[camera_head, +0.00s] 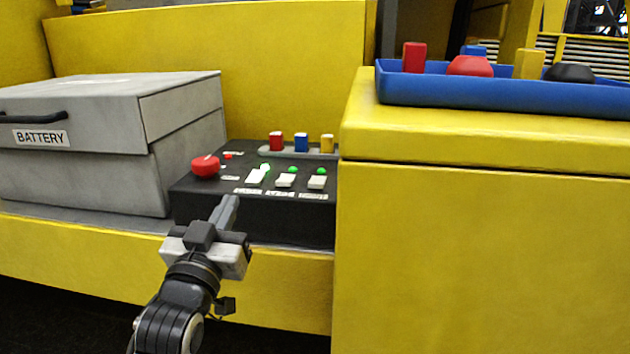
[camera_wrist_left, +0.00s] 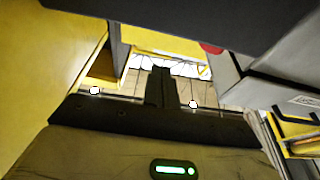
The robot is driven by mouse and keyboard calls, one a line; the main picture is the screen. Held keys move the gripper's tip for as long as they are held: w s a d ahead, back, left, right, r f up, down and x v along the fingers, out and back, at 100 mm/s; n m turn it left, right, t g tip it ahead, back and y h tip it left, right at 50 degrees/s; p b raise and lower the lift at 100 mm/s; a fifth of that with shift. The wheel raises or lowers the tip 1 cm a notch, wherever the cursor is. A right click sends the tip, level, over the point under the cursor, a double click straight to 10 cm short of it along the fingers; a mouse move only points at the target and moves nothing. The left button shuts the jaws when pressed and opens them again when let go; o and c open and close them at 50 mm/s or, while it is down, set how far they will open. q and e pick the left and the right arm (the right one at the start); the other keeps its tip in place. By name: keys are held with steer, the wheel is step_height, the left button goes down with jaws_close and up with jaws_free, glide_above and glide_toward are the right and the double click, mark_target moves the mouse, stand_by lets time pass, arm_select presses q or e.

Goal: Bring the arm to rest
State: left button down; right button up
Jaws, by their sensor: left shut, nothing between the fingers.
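My left arm comes up from the lower left in the head view. Its gripper (camera_head: 231,202) is shut and empty, with the fingers pointing up toward the front of the black control panel (camera_head: 285,230). Whether the fingertips touch the panel cannot be told. The panel carries a red button (camera_head: 205,166), several white switches (camera_head: 286,180) and green lights (camera_head: 293,170). In the left wrist view the dark closed fingers (camera_wrist_left: 162,88) show in the middle. My right gripper is not in view.
A grey battery box (camera_head: 80,178) stands left of the panel. A yellow block (camera_head: 480,250) rises close on the right, with a blue tray (camera_head: 500,95) of coloured parts on top. Red, blue and yellow plugs (camera_head: 302,142) stand at the panel's back. Free room lies below the gripper.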

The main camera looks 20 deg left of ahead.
arm_select(q)
steer(key=s+d+f+m+g+h, duration=0.1)
steer(key=s+d+f+g, duration=0.15)
steer(key=f, duration=0.45)
steer(key=s+d+f+m+g+h, duration=0.1)
steer(key=d+f+h, duration=0.15)
steer(key=f, duration=0.55)
steer(key=s+d+f+m+g+h, duration=0.1)
steer(key=s+d+f+g, duration=0.15)
steer(key=f, duration=0.45)
steer(key=s+d+f+m+g+h, duration=0.1)
steer(key=s+d+f+g, duration=0.3)
steer(key=s+f, duration=0.7)
step_height(320, 180, down, 2)
steer(key=d+h, duration=0.1)
steer(key=d, duration=0.1)
steer(key=shift+s+d+f+m+g, duration=0.15)
steer(key=shift+d+f+m+g, duration=0.05)
steer(key=shift+d+m+g, duration=0.15)
